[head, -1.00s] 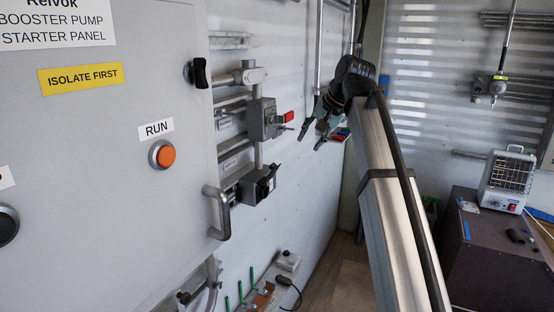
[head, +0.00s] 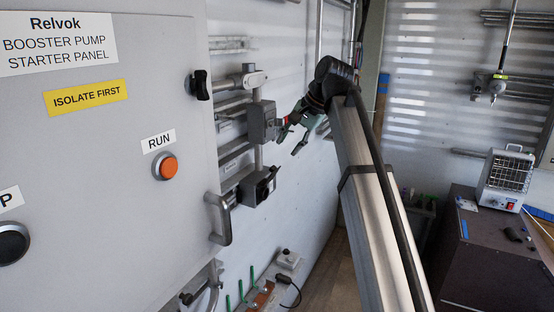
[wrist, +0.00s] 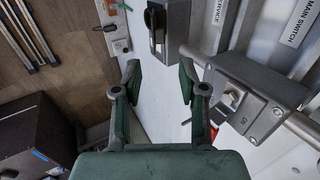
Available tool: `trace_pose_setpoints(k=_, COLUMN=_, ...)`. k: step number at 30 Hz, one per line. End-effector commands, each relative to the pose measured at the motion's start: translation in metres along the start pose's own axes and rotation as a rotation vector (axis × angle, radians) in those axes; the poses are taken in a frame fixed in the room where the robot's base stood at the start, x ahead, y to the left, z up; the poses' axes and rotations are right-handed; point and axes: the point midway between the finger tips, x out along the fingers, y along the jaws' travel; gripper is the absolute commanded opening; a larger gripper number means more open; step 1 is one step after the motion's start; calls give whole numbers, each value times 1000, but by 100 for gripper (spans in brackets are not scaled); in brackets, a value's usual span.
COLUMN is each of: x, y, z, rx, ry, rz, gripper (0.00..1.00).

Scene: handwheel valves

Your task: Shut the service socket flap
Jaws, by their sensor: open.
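A grey box with a dark front part (head: 262,187), which looks like the service socket and flap, is low on the wall in the head view. It also shows at the top of the wrist view (wrist: 175,30). In the wrist view the socket box lies beyond the gap between my fingertips (wrist: 160,72).
The main switch box (wrist: 245,105) is close to my right finger in the wrist view, with its red part (wrist: 211,131) partly hidden. A grey starter panel (head: 100,190) with a handle (head: 219,218) stands at left. A heater (head: 506,180) sits on a dark cabinet at right.

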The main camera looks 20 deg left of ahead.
Motion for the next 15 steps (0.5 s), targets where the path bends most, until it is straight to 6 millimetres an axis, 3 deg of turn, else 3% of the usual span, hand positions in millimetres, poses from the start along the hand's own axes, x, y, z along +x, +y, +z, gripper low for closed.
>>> trace_pose_setpoints(k=9, x=57, y=0, z=1, rx=-1, ry=-1, rz=1, gripper=42)
trace_pose_setpoints(k=15, x=78, y=0, z=0, rx=0, ry=0, rz=0, gripper=42)
